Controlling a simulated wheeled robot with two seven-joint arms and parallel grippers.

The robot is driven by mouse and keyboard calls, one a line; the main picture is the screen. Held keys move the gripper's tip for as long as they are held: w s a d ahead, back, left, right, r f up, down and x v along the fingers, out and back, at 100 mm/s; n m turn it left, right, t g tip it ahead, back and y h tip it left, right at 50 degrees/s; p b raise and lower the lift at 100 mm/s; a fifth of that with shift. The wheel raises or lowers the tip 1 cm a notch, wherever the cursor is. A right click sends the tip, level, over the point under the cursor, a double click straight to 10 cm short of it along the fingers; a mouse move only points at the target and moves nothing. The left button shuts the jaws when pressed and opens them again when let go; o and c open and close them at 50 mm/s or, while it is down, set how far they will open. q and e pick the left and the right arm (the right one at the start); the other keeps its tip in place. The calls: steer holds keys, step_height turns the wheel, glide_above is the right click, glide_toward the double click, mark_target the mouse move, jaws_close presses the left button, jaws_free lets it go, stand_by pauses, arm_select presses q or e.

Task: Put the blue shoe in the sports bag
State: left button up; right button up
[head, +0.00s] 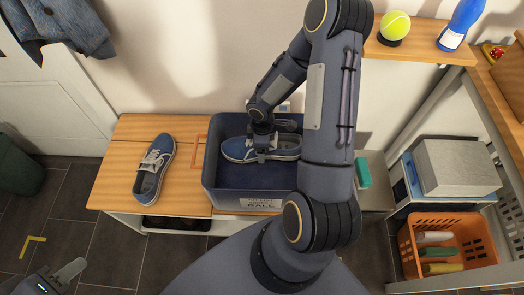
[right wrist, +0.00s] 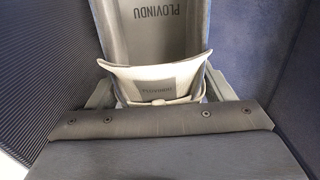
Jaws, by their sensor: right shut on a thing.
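The sports bag (head: 224,198) is an open, dark navy, box-shaped bag with an orange handle and a white label, standing on the wooden bench. One blue shoe (head: 234,151) with a pale sole is inside its walls, near the back. My right gripper (head: 264,150) is shut on this shoe. A second blue shoe (head: 154,170) lies on the bench left of the bag. My left gripper (head: 72,270) is at the bottom left corner, empty and partly cut off.
The wooden bench (head: 190,128) is clear around the second shoe. A shelf (head: 418,50) with a tennis ball (head: 395,24) and a blue bottle (head: 461,22) is at upper right. An orange basket (head: 408,248) and grey box (head: 452,166) stand at right. My right arm hides the bag's right side.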

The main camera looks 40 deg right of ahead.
steer(key=shift+f+b, duration=0.35)
steer(key=shift+f, duration=1.25)
steer(key=shift+f, duration=0.25)
steer(key=o, duration=0.9)
steer(key=shift+r, duration=0.1)
